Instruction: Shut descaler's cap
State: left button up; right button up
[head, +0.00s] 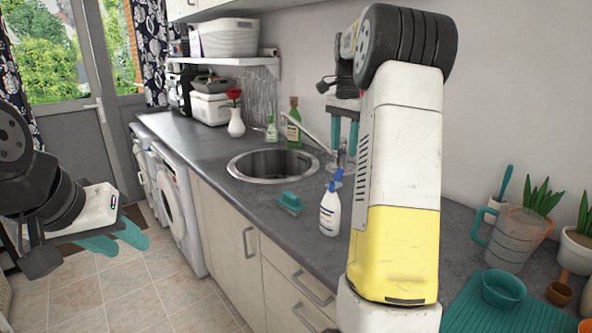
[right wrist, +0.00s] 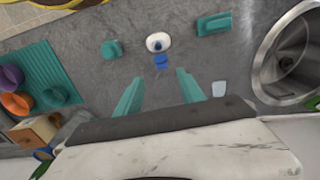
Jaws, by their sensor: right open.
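The descaler is a white bottle (head: 330,213) with a blue top (head: 336,181), standing upright on the grey counter right of the sink. The blue cap flap (right wrist: 162,62) sticks out to the side, towards my fingers, so the cap looks open. My right gripper (right wrist: 160,78) is open and empty, above and behind the bottle in the head view (head: 344,150), apart from it. My left gripper (head: 124,240) is open and empty over the floor at left.
A round sink (head: 272,165) with a tap is left of the bottle. A teal brush (head: 290,202) lies close to the bottle's left. Green bottles (head: 294,124) stand behind the sink.

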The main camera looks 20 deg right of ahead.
aim_at(339, 175)
jog(key=shift+w+f, duration=0.25)
jog(key=shift+f, duration=0.05)
jog(key=shift+a+f, duration=0.1)
jog(key=shift+f, duration=0.25)
notch_tip(339, 175, down, 7)
jog(key=shift+r, duration=0.1)
grip_shut()
